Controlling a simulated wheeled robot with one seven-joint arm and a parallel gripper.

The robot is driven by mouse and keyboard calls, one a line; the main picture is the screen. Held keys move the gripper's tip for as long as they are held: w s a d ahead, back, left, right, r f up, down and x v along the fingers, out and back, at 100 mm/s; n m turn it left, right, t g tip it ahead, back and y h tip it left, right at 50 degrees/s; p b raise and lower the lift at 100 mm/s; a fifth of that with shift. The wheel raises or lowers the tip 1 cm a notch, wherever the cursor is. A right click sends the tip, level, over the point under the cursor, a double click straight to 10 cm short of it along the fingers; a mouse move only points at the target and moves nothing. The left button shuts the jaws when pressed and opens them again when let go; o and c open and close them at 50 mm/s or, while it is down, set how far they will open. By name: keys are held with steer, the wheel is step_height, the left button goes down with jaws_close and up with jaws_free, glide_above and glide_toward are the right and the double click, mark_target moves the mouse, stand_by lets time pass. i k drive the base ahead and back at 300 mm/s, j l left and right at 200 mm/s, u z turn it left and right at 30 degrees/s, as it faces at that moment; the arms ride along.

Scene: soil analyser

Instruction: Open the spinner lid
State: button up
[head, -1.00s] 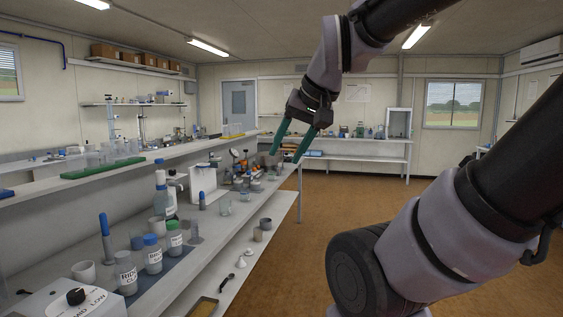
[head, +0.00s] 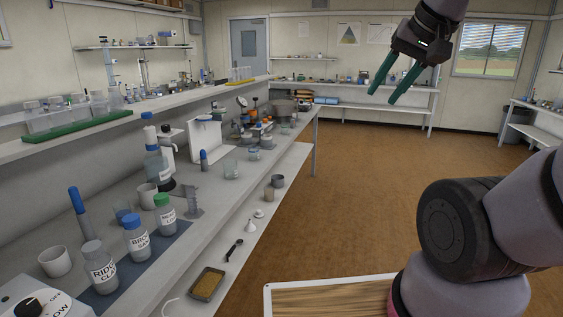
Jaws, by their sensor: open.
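My gripper (head: 384,97) hangs in the air at the upper right of the head view, with two green fingers spread apart and nothing between them. It is to the right of the long bench, over the open floor in the picture. No spinner lid can be made out for certain. A grey round vessel-like thing (head: 284,107) stands at the far end of the bench; it may be the spinner, but it is too small to tell whether it has a lid.
Labelled bottles (head: 136,238), a beaker (head: 231,169) and a white upright panel (head: 207,145) stand on the bench (head: 218,195). A white box with a black knob (head: 30,306) is at lower left. A lower shelf (head: 262,205) holds small items. The brown floor (head: 330,190) is clear.

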mark_target(280, 108)
steer(key=i+z, duration=0.45)
steer(key=i, duration=1.6)
steer(key=i+u, duration=0.15)
steer(key=i, duration=0.35)
steer(key=i+l+u, duration=0.15)
steer(key=i, duration=0.35)
steer(key=i+l+u, duration=0.1)
steer(key=i, duration=0.4)
steer(key=i+l+u, duration=0.15)
steer(key=i+l, duration=0.15)
steer(key=i, duration=0.2)
steer(key=i+l+u, duration=0.35)
steer(key=i, duration=0.15)
